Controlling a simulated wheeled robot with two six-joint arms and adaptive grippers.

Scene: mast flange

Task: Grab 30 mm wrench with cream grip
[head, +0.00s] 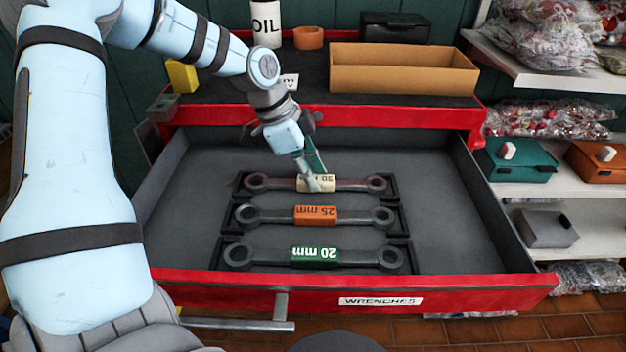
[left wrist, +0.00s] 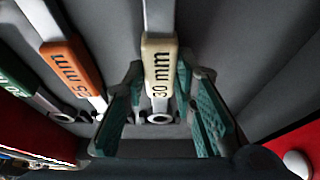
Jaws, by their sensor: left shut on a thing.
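The 30 mm wrench with a cream grip (head: 309,183) lies in the rearmost slot of the tray in the open red drawer. In the left wrist view its cream grip (left wrist: 160,68) runs up the middle, with the ring end between the finger pads. My left gripper (head: 315,180) reaches down from above and is shut on the wrench at the cream grip, hiding part of it. The left fingers also show in the left wrist view (left wrist: 160,100). I cannot see lift from the slot. My right gripper is not in view.
The 25 mm orange-grip wrench (head: 315,215) and 20 mm green-grip wrench (head: 314,256) lie in front. The red drawer front (head: 450,298) and side walls surround them. An open cardboard box (head: 400,72) stands on the cabinet top. The drawer floor at right is clear.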

